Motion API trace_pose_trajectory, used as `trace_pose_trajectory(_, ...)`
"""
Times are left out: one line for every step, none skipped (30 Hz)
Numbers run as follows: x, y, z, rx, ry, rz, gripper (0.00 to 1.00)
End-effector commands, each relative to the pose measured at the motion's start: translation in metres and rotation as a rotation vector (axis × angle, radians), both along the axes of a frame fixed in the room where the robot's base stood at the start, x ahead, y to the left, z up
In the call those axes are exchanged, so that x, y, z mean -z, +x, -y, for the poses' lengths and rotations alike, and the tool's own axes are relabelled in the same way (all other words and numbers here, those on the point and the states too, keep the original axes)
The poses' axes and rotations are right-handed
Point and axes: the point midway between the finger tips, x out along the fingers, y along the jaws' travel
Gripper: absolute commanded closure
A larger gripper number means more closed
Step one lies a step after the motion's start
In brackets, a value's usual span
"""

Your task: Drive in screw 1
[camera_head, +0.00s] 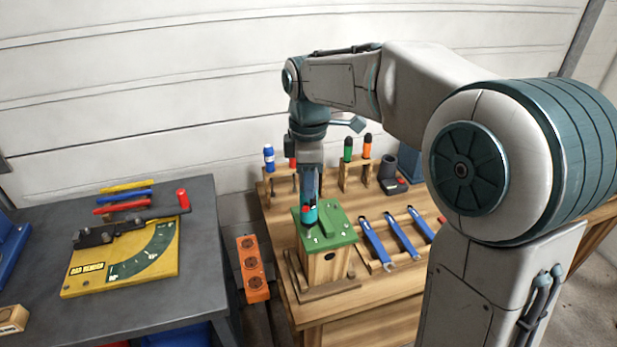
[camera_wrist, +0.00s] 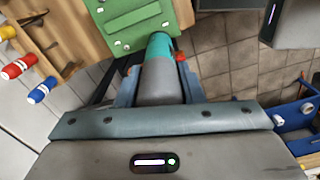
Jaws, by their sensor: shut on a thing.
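My gripper (camera_head: 309,190) points down over the green plate (camera_head: 340,232) on top of a wooden block (camera_head: 325,268). It is shut on a grey and teal tool (camera_head: 310,213), which stands about upright at the plate's left part. In the wrist view, my gripper (camera_wrist: 158,72) has its blue fingers on both sides of the tool (camera_wrist: 160,85); the teal end reaches the edge of the green plate (camera_wrist: 135,25). Small light screw heads (camera_wrist: 118,45) show near the plate's edges. The tool's tip is hidden, so I cannot tell which screw it touches, or whether it touches one.
Wrenches (camera_head: 403,238) lie in a wooden rack right of the block. Coloured handles (camera_head: 348,148) stand in holders behind. An orange strip (camera_head: 252,268) hangs between the bench and the grey table (camera_head: 160,320), which bears a yellow bending tool (camera_head: 125,262).

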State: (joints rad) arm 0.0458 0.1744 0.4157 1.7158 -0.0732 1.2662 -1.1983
Motion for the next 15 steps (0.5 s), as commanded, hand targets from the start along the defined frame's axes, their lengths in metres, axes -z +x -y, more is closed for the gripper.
trace_pose_trajectory(0.001,0.0,0.0,0.0,-0.001,-0.002,0.89)
trace_pose_trajectory(0.0,0.0,0.0,0.0,-0.001,-0.002,0.89)
trace_pose_trajectory(-0.001,0.0,0.0,0.0,-0.001,-0.002,0.89)
trace_pose_trajectory(-0.002,0.0,0.0,0.0,-0.001,-0.002,0.89)
trace_pose_trajectory(-0.004,0.0,0.0,0.0,-0.001,-0.002,0.89)
trace_pose_trajectory(-0.007,0.0,0.0,0.0,-0.001,-0.001,0.89)
trace_pose_trajectory(-0.009,0.0,0.0,0.0,-0.001,-0.001,0.89)
trace_pose_trajectory(-0.012,0.0,0.0,0.0,-0.001,-0.001,0.89)
trace_pose_trajectory(-0.016,0.0,0.0,0.0,0.0,0.0,0.89)
trace_pose_trajectory(-0.018,0.0,0.0,0.0,0.0,0.0,0.89)
trace_pose_trajectory(-0.021,0.0,0.0,0.0,0.0,0.0,0.89)
trace_pose_trajectory(-0.024,0.0,0.0,0.0,0.0,0.001,0.89)
trace_pose_trajectory(-0.027,0.0,0.0,0.0,0.0,0.001,0.89)
trace_pose_trajectory(-0.029,0.0,0.0,0.0,0.0,0.001,0.89)
trace_pose_trajectory(-0.032,0.0,0.0,0.0,0.0,0.001,0.89)
